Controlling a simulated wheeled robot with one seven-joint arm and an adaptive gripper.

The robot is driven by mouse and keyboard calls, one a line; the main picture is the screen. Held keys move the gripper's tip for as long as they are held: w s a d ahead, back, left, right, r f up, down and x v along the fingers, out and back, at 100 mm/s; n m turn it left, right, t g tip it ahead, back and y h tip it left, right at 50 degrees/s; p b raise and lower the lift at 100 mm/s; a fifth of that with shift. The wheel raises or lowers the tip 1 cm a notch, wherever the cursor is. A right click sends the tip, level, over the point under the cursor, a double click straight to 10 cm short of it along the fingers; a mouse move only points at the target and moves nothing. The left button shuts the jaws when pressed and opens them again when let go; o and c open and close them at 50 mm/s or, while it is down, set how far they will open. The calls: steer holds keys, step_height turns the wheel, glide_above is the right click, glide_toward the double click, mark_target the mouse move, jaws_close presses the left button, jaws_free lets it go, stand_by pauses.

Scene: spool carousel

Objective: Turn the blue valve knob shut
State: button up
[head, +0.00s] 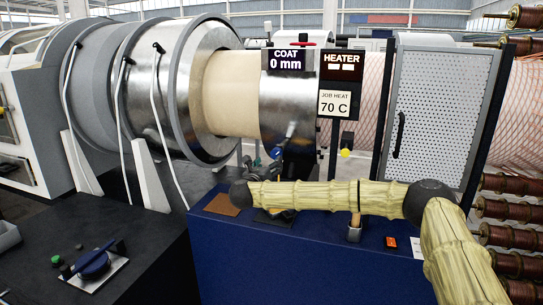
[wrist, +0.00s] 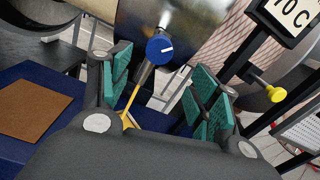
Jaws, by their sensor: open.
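The blue valve knob (wrist: 158,47) shows in the wrist view as a round blue disc with a short white line. It sits on a metal stem, beyond the gap between my fingers. My gripper (wrist: 158,90) is open, with green ridged pads on both sides and nothing between them. The knob is ahead of the fingertips and apart from them. In the head view the knob (head: 276,153) is a small blue spot below the metal drum. My sleeved arm reaches left across the blue cabinet there, and I cannot make out the fingers clearly.
A yellow knob (wrist: 275,94) is right of the gripper. A brown pad (wrist: 35,110) lies on the blue cabinet top (head: 215,235). A heater sign (head: 341,66) and mesh panel (head: 440,115) stand right of the drum. Another blue rotary handle (head: 94,264) is on the black bench.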

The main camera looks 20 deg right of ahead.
mark_target(275, 156)
steer(key=p+x, duration=0.3)
steer(key=x, duration=0.4)
steer(key=shift+w+d+r, duration=0.1)
steer(key=shift+w+d, duration=0.05)
steer(key=shift+w, duration=0.25)
steer(key=shift+x, duration=0.85)
steer(key=c, duration=1)
